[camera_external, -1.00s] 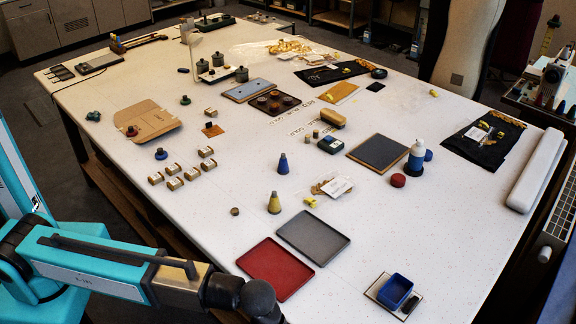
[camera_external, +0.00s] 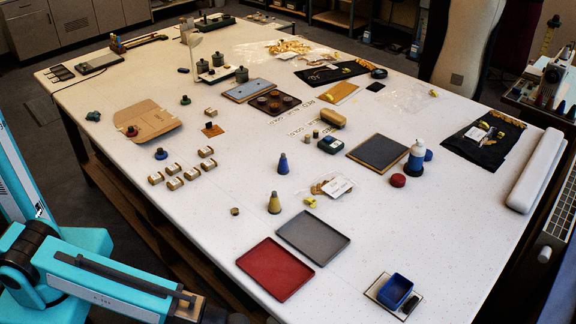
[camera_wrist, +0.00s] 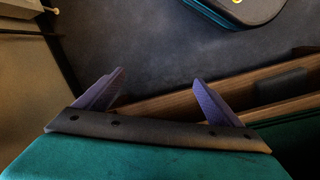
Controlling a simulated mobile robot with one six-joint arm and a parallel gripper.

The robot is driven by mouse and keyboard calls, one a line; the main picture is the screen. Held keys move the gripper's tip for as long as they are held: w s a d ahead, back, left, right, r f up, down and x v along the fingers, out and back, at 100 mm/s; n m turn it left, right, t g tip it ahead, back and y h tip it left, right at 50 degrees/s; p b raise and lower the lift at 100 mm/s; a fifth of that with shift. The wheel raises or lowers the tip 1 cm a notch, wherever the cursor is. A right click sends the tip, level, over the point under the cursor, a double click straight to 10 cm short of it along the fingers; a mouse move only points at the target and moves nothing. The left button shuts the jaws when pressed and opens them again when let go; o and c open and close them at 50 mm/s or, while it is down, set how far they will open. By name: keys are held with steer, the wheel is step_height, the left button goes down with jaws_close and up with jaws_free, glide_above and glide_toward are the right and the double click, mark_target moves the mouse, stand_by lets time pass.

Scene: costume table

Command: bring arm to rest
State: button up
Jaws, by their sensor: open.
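My gripper (camera_wrist: 150,95) shows in the wrist view as two purple fingers spread wide apart with nothing between them. Beyond the fingers are dark floor and a wooden edge. In the external view my teal arm is low at the bottom left, in front of the table's near left edge. The end of the arm runs out of the bottom of that picture, so the fingers are hidden there. The white table (camera_external: 340,255) carries a red tray (camera_external: 275,269) and a grey tray (camera_external: 313,237) closest to my arm.
A yellow cone (camera_external: 274,203) and a blue cone (camera_external: 283,164) stand behind the trays. Several small boxes (camera_external: 174,183) sit near the left edge. A blue bin (camera_external: 395,291) is at the front right. The wooden edge (camera_wrist: 225,88) crosses the wrist view.

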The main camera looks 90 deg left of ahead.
steer(key=s+a+f+m+g+b, duration=0.1)
steer(key=s+a+f, duration=0.3)
steer(key=s+f, duration=0.4)
steer(key=s+a+f+m+g+y+b, duration=0.1)
steer(key=s+a+f+m+g, duration=0.1)
steer(key=s+f, duration=0.7)
steer(key=s+a+g, duration=0.1)
steer(key=s+a, duration=0.1)
steer(key=s, duration=0.6)
steer(key=shift+a+m+g+b, duration=0.3)
steer(key=shift+m+g, duration=0.1)
